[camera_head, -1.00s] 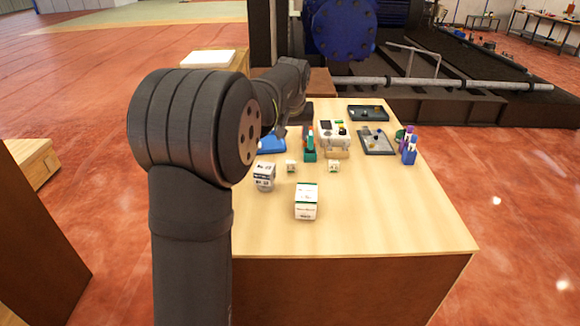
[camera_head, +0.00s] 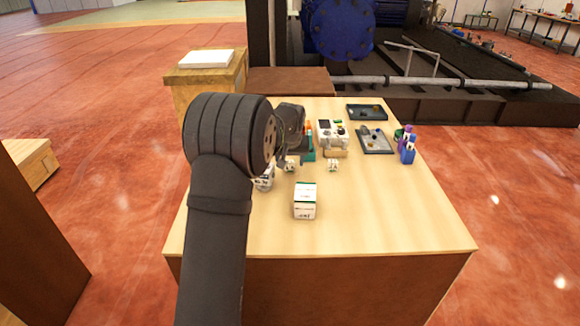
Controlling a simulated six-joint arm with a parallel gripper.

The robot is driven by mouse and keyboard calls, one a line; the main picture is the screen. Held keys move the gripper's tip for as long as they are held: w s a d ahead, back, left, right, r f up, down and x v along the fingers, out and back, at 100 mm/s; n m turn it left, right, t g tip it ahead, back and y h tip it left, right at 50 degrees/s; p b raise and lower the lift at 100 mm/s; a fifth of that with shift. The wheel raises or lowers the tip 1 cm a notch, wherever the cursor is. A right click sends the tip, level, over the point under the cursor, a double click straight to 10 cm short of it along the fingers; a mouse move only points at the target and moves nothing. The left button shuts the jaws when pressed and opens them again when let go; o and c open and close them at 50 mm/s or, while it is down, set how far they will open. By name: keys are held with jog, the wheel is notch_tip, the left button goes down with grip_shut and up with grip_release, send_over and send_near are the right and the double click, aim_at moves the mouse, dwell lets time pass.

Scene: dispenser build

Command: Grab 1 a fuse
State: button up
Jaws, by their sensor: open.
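I cannot surely tell which thing is a fuse at this size. Two small white pieces lie mid-table: one (camera_head: 291,167) right by my gripper, another (camera_head: 333,166) further right. My gripper (camera_head: 284,160) is small and partly hidden behind my arm; it is open, low over the left part of the table, close to the left white piece. I cannot tell whether it touches that piece. A white box with dark print (camera_head: 264,181) stands just below it, partly covered by my arm. A larger white and green box (camera_head: 305,202) stands nearer the front.
A teal and orange thing (camera_head: 310,150) and a white device (camera_head: 333,134) stand behind. Two dark trays with small items, one at the back (camera_head: 352,112) and one on the right (camera_head: 361,146), are near blue and purple bottles (camera_head: 408,153). The table's front right (camera_head: 390,220) is clear.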

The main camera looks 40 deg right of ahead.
jog(key=shift+w+d+f, duration=0.15)
jog(key=shift+f, duration=0.35)
jog(key=c, duration=1)
jog(key=shift+r, duration=0.1)
jog(key=shift+c, duration=0.2)
